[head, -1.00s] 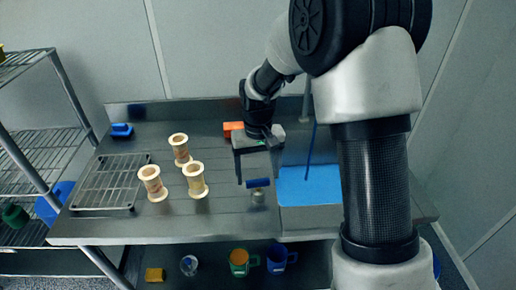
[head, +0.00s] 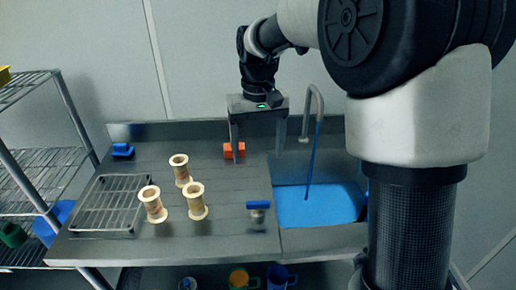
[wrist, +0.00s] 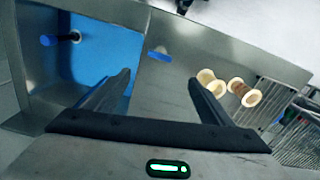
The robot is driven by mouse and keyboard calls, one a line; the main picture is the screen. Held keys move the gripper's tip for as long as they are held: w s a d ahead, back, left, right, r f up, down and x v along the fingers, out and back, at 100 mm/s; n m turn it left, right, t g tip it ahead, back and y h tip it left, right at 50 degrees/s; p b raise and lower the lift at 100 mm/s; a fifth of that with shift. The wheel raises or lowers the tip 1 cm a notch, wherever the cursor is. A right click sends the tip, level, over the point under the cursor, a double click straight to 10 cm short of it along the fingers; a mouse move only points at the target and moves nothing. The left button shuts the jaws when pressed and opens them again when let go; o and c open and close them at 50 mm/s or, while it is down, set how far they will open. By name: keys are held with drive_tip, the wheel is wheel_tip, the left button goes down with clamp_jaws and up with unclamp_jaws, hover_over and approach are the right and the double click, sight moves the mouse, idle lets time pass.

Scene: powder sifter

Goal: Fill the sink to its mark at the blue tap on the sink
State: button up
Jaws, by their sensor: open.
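The blue tap (head: 258,204) has a bar handle on a short metal stem, standing on the counter just left of the sink. It also shows in the wrist view (wrist: 159,54). The sink (head: 345,172) holds blue water (head: 318,206). A thin blue stream runs from the grey spout (head: 314,98) down into it. I cannot make out the fill mark. My gripper (head: 257,153) is open and empty, fingers down, above the counter behind the blue tap and apart from it. My arm hides part of the sink's right side.
Several things share the counter: three cream spools (head: 181,171), a wire rack (head: 104,203), a small blue object (head: 122,150) and an orange block (head: 234,150) behind my gripper. Mugs (head: 239,279) stand below. A wire shelf (head: 40,170) stands left.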

drive_tip(key=m+b, duration=0.2)
drive_tip(key=b, duration=0.6)
approach(258, 202)
wheel_tip(258, 202, down, 9)
drive_tip(key=shift+r, duration=0.15)
